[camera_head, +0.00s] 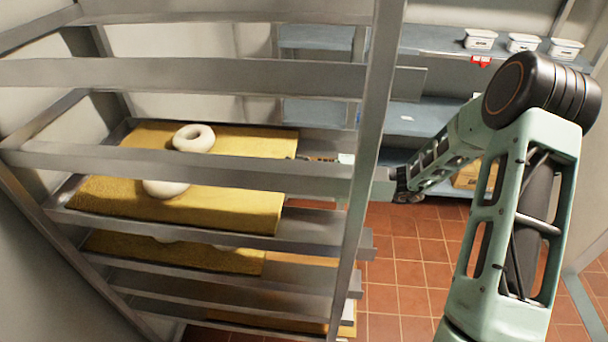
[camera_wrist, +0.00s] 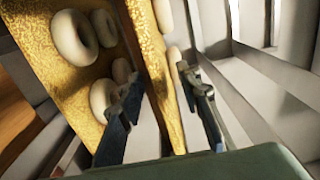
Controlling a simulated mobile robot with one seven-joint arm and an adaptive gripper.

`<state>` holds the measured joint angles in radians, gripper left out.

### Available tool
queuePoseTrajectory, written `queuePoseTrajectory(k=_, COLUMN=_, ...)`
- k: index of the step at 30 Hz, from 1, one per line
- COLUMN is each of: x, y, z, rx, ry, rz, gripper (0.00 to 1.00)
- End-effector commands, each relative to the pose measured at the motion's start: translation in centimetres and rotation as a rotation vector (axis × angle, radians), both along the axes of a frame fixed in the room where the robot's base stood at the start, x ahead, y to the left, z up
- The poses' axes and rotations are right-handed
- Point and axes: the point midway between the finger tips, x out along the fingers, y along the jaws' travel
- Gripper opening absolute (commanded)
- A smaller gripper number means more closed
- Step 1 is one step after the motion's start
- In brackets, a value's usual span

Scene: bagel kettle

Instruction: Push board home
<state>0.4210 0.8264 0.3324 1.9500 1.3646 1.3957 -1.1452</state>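A second yellow board (camera_head: 180,252) lies on the level below. My arm reaches from the right to the rack's right upright, and my gripper is mostly hidden there. In the wrist view, my gripper (camera_wrist: 160,80) has its two fingers apart with nothing held between them. A yellow board with bagels (camera_wrist: 72,95) is at its left, and another yellow strip (camera_wrist: 158,65) shows behind the fingers. Contact with a board is unclear.
The metal rack (camera_head: 200,75) has several rails and an upright (camera_head: 372,130) close to my arm. Behind are blue shelves (camera_head: 415,118) with white tubs (camera_head: 480,40). Red tiled floor (camera_head: 405,265) is clear right of the rack.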

Motion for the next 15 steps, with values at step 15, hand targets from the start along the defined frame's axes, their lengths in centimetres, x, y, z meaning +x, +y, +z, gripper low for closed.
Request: queuePoseTrajectory(k=15, x=-0.2, y=-3.7, z=-0.1, rx=-0.001, ry=0.0, rz=-0.003, gripper=0.32)
